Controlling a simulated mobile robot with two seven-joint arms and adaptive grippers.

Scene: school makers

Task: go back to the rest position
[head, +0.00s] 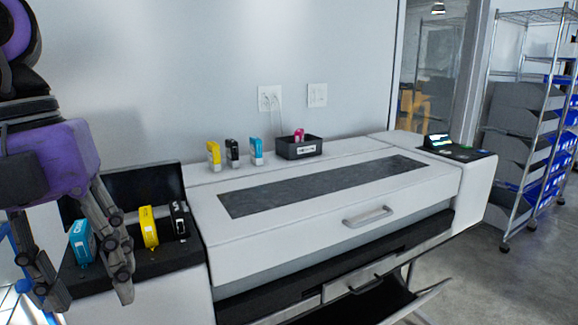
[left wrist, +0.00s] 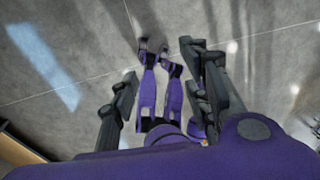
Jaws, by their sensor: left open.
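My left gripper (head: 88,298) hangs at the left of the head view, fingers pointing down and spread, with nothing between them. It is in front of the printer's open left bay (head: 180,255). A cyan cartridge (head: 82,240), a yellow cartridge (head: 148,227) and a black cartridge (head: 180,218) stand in that bay. The fingers partly cover the cyan one; I cannot tell whether they touch it. In the left wrist view the fingers (left wrist: 160,62) are apart over grey floor. My right gripper is not in view.
The wide white printer (head: 330,215) fills the middle. On its top stand yellow (head: 213,153), black (head: 232,152) and cyan (head: 256,150) cartridges, and a dark bin (head: 299,150) with a magenta item. A wire shelf (head: 520,130) stands right; floor (head: 490,285) is clear before it.

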